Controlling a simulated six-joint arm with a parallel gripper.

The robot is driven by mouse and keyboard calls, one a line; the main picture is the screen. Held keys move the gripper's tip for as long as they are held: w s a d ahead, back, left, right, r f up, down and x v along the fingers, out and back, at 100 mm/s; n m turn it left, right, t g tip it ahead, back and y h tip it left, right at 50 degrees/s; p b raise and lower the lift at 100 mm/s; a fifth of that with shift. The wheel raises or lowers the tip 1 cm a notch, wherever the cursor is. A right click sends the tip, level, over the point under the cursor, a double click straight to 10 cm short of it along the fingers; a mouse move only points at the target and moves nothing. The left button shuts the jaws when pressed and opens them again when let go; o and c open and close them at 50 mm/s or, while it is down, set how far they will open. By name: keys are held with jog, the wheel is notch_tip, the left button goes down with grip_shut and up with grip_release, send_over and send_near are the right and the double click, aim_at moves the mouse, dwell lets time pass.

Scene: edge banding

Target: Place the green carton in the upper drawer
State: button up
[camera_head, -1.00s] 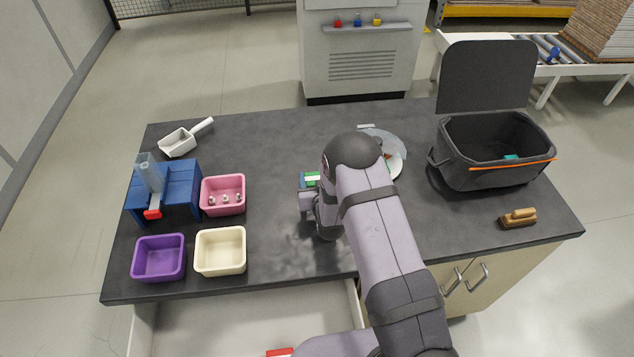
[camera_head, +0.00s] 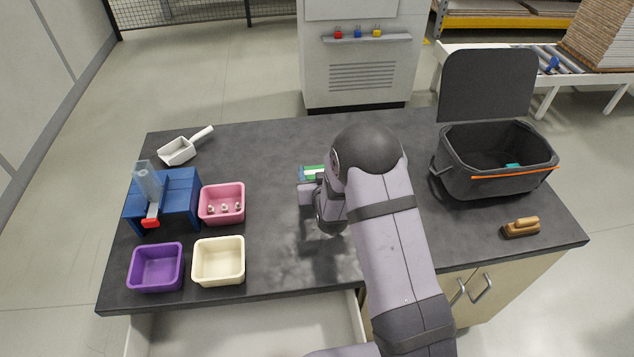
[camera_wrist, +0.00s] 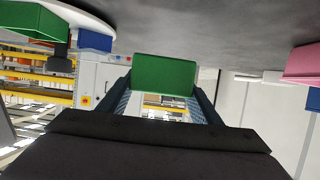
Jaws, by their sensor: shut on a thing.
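The green carton (camera_wrist: 165,76) is between the two fingers of my gripper (camera_wrist: 160,90) in the wrist view; the gripper is shut on it. In the head view my gripper (camera_head: 309,192) is low over the middle of the worktop, largely covered by my arm. A green and white patch of the carton (camera_head: 314,173) shows just beyond it. Whether the carton touches the worktop cannot be told. An open drawer (camera_head: 255,328) shows below the worktop's front edge, its near part cut off by the frame.
Left on the worktop (camera_head: 270,145) are a pink bin (camera_head: 210,218), cream bin (camera_head: 220,278), purple bin (camera_head: 155,284), blue stand (camera_head: 180,182) and white scoop (camera_head: 178,151). Right are a black lidded box (camera_head: 470,185) and a brush (camera_head: 521,228). Between cream bin and arm is clear.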

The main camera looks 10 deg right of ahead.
aim_at(317, 170)
jog(key=shift+r+b, duration=0.3)
jog(key=shift+r, duration=1.5)
